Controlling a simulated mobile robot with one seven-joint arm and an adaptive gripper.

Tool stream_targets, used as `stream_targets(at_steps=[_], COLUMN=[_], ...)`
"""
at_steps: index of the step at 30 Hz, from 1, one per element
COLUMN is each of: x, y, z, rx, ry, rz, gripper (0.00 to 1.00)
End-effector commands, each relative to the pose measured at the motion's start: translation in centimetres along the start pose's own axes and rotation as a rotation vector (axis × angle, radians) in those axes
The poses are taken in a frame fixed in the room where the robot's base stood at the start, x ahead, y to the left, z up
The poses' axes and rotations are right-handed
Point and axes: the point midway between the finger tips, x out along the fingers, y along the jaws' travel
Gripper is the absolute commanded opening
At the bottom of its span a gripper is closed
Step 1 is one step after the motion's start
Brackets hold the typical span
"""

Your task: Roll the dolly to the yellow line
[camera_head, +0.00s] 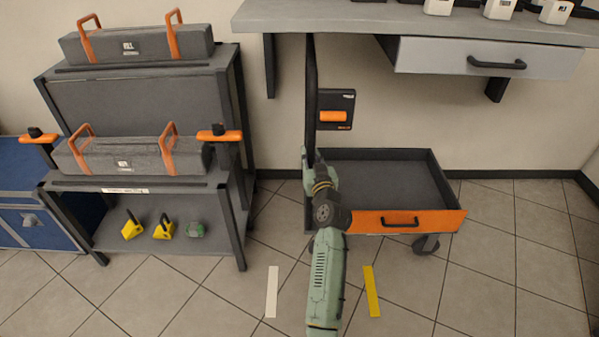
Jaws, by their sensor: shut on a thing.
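The dolly (385,182) is a low dark grey tray with an orange front panel and a black handle, standing on dark casters under the workbench. A tall black upright (311,90) rises at its left end. My gripper (313,158) is at the foot of this visible upright, at the tray's left side, and is shut on it; my wrist hides most of the grip. The yellow line (371,291) is a short strip on the floor in front of the dolly, right of my arm. The dolly's front edge is behind the line, with bare tile between them.
A white strip (272,291) lies left of my arm. A grey rack (228,205) with toolboxes and yellow items stands left. The workbench (420,18) with a drawer (490,57) overhangs the dolly. An orange-handled wall box (335,110) is behind. Floor at front right is clear.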

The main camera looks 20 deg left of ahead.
Motion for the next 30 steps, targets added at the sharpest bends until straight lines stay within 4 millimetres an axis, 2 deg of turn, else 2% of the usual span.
stream_targets(at_steps=[1, 9, 15, 22, 30], x=[-0.3, -2.0, -3.2, -4.2, -4.7], y=[2.4, 11.5, 17.3, 22.1, 24.6], z=[0.8, 0.9, 0.6, 0.3, 0.1], rx=[-0.002, -0.003, -0.003, -0.001, -0.001], ry=[0.008, 0.009, 0.007, 0.003, 0.001], rz=[0.020, 0.026, 0.017, 0.012, 0.009], gripper=[0.00, 0.00, 0.00, 0.00, 0.00])
